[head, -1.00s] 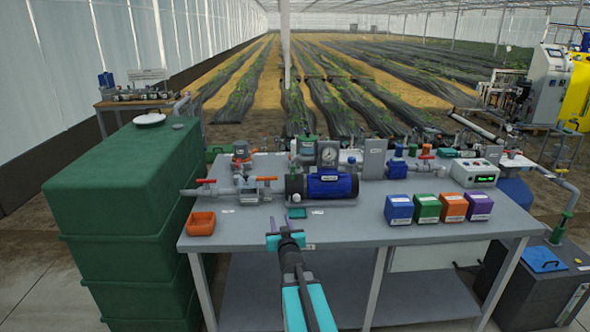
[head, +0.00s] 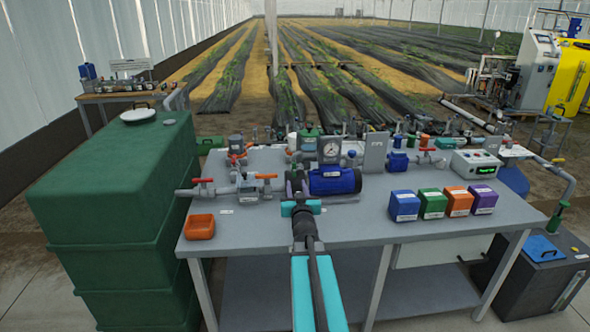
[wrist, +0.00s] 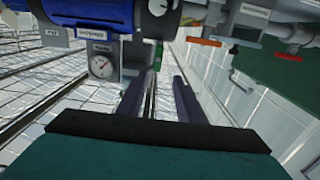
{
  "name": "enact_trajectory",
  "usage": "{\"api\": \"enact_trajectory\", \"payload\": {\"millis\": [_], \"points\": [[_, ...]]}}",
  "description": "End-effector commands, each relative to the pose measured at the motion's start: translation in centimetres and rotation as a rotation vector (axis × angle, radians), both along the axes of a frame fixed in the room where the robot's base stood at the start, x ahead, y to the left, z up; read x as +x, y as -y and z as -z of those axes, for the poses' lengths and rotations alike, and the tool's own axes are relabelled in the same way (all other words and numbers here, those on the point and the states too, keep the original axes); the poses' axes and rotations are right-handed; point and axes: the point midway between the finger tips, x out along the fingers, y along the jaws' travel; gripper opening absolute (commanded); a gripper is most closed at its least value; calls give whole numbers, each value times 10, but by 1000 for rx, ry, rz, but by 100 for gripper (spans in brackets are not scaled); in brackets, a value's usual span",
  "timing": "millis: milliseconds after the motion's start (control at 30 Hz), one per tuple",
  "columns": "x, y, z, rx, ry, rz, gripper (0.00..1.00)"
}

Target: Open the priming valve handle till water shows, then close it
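Several red-orange valve handles show on the bench pipework. Two are on the left line, a left handle (head: 203,180) and a right handle (head: 266,176), and another sits on an upright fitting (head: 237,156). I cannot read which one is the priming valve. Two orange-red handles show at the upper right of the wrist view, one of them a red bar (wrist: 205,42). My gripper (head: 297,181) is over the bench at the left end of the blue pump (head: 335,181). In the wrist view my gripper (wrist: 157,85) has its fingers apart with nothing held between them.
A pressure gauge (head: 331,150) stands above the pump. A green tank (head: 110,190) stands left. The bench front (head: 250,231) is mostly clear.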

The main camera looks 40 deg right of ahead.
Motion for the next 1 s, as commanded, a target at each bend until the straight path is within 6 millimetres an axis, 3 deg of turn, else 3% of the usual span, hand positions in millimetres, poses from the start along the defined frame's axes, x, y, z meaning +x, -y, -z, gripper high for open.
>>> {"api": "enact_trajectory", "payload": {"millis": [367,1000], "points": [[5,16,0,0,0,10,33],[43,49,-1,0,0,11,33]]}}
